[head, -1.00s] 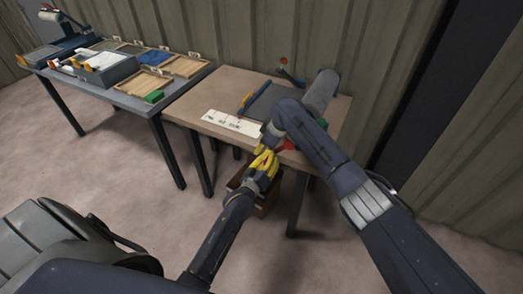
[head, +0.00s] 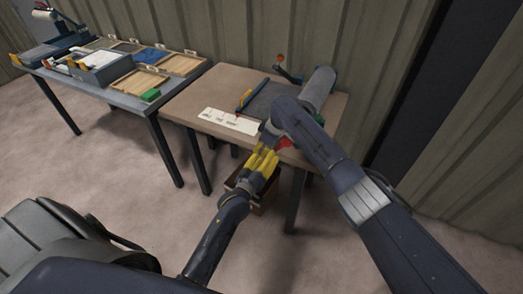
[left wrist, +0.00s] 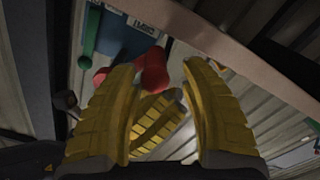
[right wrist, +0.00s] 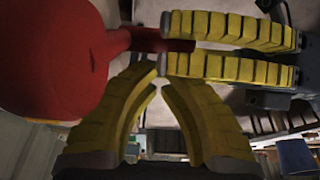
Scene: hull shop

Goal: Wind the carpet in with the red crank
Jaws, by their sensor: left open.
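The grey carpet (head: 270,101) lies on the brown table, with a thick grey roll (head: 319,89) at its right end. The red crank (head: 284,144) shows at the table's front edge, beside my grippers; its red grip also shows in the left wrist view (left wrist: 152,70) and as a large knob with a bar in the right wrist view (right wrist: 60,55). My left gripper (head: 267,150) is open, its fingers on either side of the red bar. My right gripper (right wrist: 160,80) is close by, its fingertips near each other; whether they are closed is unclear. In the head view my right arm hides it.
A red-ball lever (head: 281,60) stands at the back. A brown box (head: 262,209) is under the table. A second table (head: 122,97) holds trays and a green block (head: 150,95).

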